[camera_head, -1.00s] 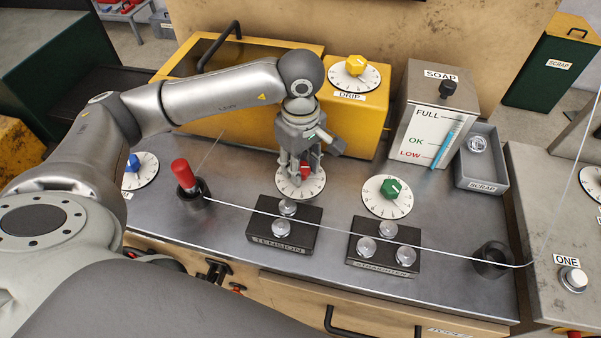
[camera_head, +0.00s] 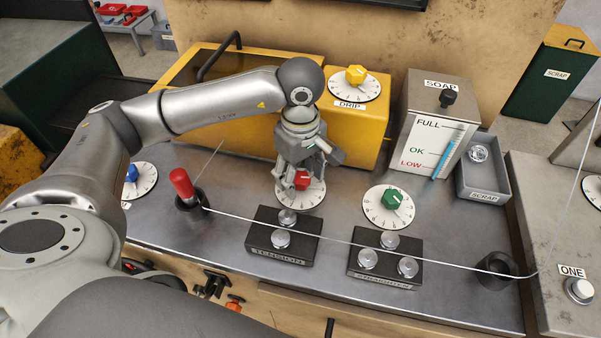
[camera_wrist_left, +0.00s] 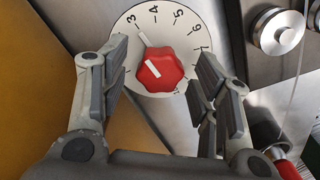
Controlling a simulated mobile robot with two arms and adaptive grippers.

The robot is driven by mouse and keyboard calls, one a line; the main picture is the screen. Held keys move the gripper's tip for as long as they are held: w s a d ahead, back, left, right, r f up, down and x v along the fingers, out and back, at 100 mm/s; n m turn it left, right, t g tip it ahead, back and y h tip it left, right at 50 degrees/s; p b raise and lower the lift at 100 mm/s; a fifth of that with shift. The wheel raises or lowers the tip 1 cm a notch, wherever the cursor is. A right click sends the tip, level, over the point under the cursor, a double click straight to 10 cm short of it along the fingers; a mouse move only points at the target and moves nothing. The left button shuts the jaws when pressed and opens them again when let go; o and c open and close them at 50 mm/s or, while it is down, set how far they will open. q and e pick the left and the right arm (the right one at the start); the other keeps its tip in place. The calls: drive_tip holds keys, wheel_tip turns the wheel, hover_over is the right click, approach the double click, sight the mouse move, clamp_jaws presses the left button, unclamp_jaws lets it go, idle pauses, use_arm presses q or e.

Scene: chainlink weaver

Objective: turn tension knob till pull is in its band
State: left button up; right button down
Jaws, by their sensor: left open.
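The red tension knob (camera_head: 302,181) sits on a white numbered dial (camera_head: 313,197) behind the black TENSION roller block (camera_head: 283,236). In the left wrist view the red knob (camera_wrist_left: 159,70) has a white pointer line, aimed near the 3. My left gripper (camera_head: 300,172) is above the knob, its fingers open on either side of it. In the left wrist view the open fingers (camera_wrist_left: 160,85) stand apart from the knob, with a gap on both sides. A thin wire (camera_head: 330,238) runs across the rollers. No pull readout shows. My right gripper is not in view.
A red-handled part (camera_head: 182,184) stands left of the TENSION block. The green knob (camera_head: 392,199) and STRAIGHTEN block (camera_head: 386,258) are to the right. The yellow DRIP box (camera_head: 357,125) and SOAP tank (camera_head: 425,130) stand behind.

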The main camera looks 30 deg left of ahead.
sight(300, 177)
use_arm(q)
wheel_tip(300, 177, up, 12)
idle(0.4)
idle(0.4)
